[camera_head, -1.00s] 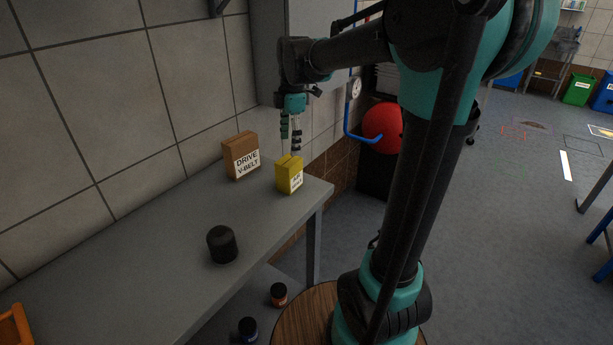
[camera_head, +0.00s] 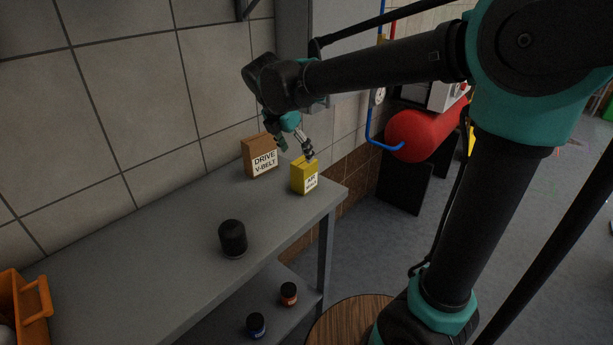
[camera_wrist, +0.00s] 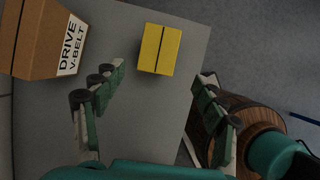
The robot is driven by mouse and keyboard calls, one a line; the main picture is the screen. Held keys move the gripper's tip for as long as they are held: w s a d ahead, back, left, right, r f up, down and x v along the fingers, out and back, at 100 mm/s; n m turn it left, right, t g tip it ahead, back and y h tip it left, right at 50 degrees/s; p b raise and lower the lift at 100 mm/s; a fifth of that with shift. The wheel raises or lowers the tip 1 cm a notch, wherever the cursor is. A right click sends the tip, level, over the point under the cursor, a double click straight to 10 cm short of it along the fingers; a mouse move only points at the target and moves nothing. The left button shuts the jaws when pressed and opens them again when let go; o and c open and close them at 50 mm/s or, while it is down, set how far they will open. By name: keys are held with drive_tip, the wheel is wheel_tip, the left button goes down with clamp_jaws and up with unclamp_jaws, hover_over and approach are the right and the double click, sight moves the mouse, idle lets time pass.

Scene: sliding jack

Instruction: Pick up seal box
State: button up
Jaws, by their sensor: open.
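A small yellow box (camera_head: 304,177) with a white label stands upright near the right end of the grey worktop. Its label is too small to read fully. In the wrist view its yellow top (camera_wrist: 159,50) lies ahead, between the lines of the fingers. My gripper (camera_head: 297,153) is open and empty, tilted, just above and behind the box in the head view. In the wrist view my gripper (camera_wrist: 161,76) has its fingers spread wide, the left one over the worktop, the right one past its edge. I cannot see contact with the box.
A brown "DRIVE V-BELT" box (camera_head: 259,158) stands left of the yellow box, close to the left finger. A black cylinder (camera_head: 232,238) stands nearer on the worktop (camera_head: 130,270). Tiled wall is behind. An orange bin (camera_head: 22,310) is at the far left; jars sit on the lower shelf.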

sight(301, 164)
drive_tip(key=x, duration=0.8)
drive_tip(key=shift+f, duration=0.1)
drive_tip(key=shift+w+x, duration=0.2)
drive_tip(key=shift+x, duration=1.15)
drive_tip(key=shift+w+x, duration=0.15)
drive_tip(key=shift+x, duration=1.15)
drive_tip(key=shift+a, duration=0.1)
drive_tip(key=c, duration=1.4)
drive_tip(key=shift+o, duration=0.2)
